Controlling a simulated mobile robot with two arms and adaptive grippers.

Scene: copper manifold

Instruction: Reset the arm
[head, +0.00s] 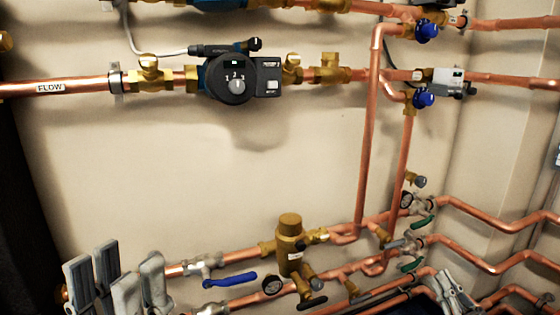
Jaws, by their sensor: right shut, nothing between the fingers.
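My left gripper (115,268) is in the bottom left corner of the head view, with its grey fingers pointing up. The fingers stand apart with nothing seen between them, so it looks open. Its lower part is cut off by the frame edge. My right gripper (452,285) is at the bottom right, in front of the lower copper pipes. It is shut and empty, tilted, and small in view. I cannot tell whether it touches the pipes.
A pump (230,80) sits on the upper FLOW pipe (60,88). A brass fitting (291,240) and a blue-handled valve (235,281) stand on the lower pipes. Vertical pipes (368,150) rise at the right. The wall's middle (180,180) is bare.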

